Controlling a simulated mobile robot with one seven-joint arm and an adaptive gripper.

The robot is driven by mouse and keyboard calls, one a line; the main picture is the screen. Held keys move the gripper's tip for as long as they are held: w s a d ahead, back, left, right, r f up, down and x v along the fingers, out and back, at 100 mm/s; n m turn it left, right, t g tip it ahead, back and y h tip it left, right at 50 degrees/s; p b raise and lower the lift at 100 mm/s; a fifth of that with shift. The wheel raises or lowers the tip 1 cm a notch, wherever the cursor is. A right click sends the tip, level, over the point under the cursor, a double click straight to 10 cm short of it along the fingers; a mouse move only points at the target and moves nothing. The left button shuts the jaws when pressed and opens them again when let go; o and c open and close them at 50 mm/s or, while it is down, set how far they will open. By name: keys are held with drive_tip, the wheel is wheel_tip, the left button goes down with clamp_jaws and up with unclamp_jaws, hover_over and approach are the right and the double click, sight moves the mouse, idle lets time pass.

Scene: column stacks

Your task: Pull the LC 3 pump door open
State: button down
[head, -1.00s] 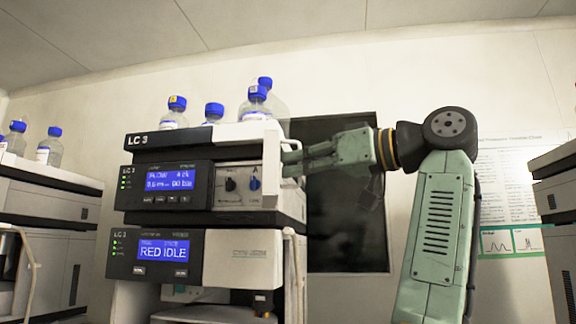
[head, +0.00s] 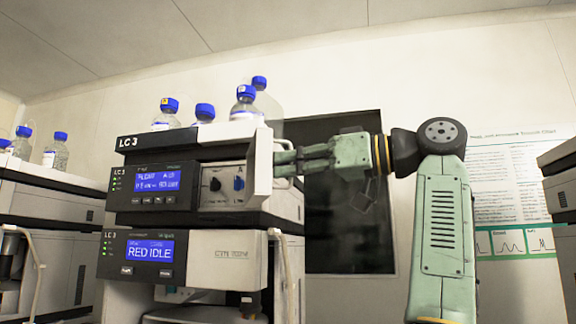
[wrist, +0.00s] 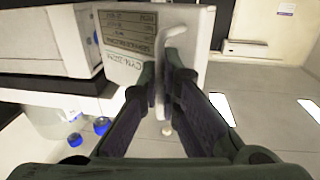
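The LC 3 stack (head: 128,143) stands left of centre in the head view. Its upper module has a blue screen and a control panel with a black and a blue knob. The white pump door (head: 263,165) stands out from the right of this panel, ajar and seen nearly edge-on. In the wrist view the door (wrist: 125,65) carries a label plate and a pale bar handle (wrist: 160,108). My gripper (head: 287,162) reaches the door from the right. In the wrist view its fingers (wrist: 163,65) are closed in on both sides of the handle; the exact contact is partly hidden.
Blue-capped bottles (head: 245,98) stand on top of the stack. A lower module (head: 240,256) with a hanging tube (head: 284,265) is below. Other instruments stand at the far left (head: 50,195) and right (head: 562,195). A dark window (head: 340,235) is behind my arm.

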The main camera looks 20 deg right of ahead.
idle(0.4)
drive_tip(key=c, duration=2.1)
unclamp_jaws()
drive_tip(key=shift+o, duration=0.2)
drive_tip(key=shift+a, duration=0.1)
